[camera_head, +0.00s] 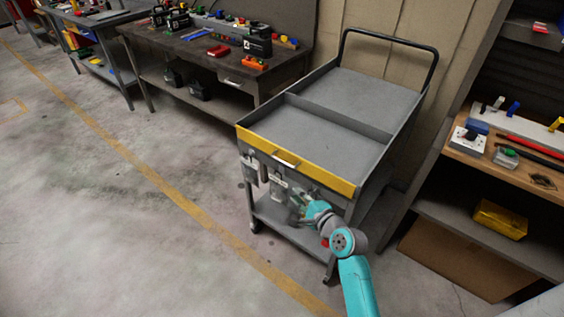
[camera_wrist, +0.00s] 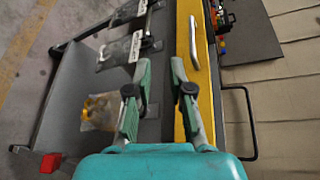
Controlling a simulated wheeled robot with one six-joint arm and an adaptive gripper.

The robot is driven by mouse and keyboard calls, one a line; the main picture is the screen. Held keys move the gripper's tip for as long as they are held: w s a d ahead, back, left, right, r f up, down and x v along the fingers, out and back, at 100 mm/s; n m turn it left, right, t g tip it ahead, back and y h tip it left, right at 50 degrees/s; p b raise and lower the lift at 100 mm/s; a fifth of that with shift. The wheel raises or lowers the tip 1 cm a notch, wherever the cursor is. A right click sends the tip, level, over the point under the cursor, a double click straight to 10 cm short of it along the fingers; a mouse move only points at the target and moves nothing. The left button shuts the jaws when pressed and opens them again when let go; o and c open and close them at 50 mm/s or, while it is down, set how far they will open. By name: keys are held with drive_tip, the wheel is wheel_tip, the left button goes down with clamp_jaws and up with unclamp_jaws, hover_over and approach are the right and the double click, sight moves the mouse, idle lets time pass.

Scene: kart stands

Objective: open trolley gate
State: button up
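The grey trolley (camera_head: 330,120) stands against the wall with two top compartments and a black push handle. Its yellow gate (camera_head: 300,165) runs across the front edge and looks upright and closed. The gate has a small metal handle (camera_head: 286,158), which also shows in the wrist view (camera_wrist: 194,42). My gripper (camera_head: 300,199) is in front of the trolley, below the gate and to the lower right of the handle. In the wrist view my gripper (camera_wrist: 160,68) is open and empty, with the yellow gate (camera_wrist: 184,20) near its right finger. It is apart from the handle.
Several clear bags with labels (camera_wrist: 114,52) hang under the gate, near my gripper. The lower shelf (camera_head: 285,222) is below. A workbench with tools (camera_head: 190,55) stands left, and a shelf unit (camera_head: 530,172) stands right. The floor in front and left is free.

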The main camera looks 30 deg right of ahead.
drive_tip(key=m, duration=0.2)
approach(284, 163)
drive_tip(key=x, duration=1.1)
drive_tip(key=shift+w, duration=0.1)
clamp_jaws()
